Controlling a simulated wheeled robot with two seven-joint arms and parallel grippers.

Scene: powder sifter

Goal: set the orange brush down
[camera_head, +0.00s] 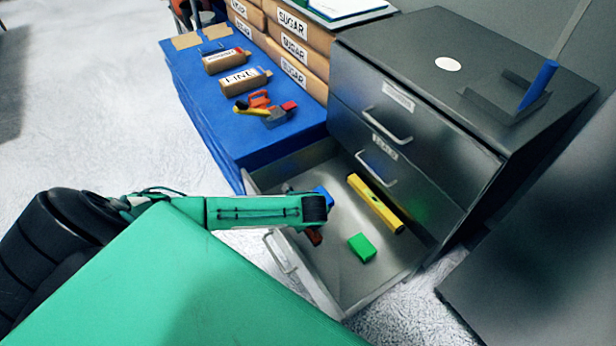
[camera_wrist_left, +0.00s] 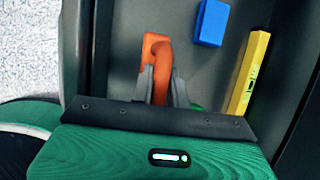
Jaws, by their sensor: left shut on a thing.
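The orange brush (camera_wrist_left: 152,45) is between the fingers of my left gripper (camera_wrist_left: 162,85) in the left wrist view. The gripper is shut on its curved orange handle. In the head view my left gripper (camera_head: 312,228) is over the left part of the open bottom drawer (camera_head: 345,305), and only a small dark orange bit of the brush (camera_head: 314,238) shows below it. I cannot tell whether the brush touches the drawer floor. My right gripper is not in view.
The drawer holds a yellow level (camera_head: 375,203), a green block (camera_head: 362,247) and a blue block (camera_head: 324,196). The grey cabinet (camera_head: 420,75) rises behind it. A blue table (camera_head: 215,115) holds boxes and orange, yellow and red items.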

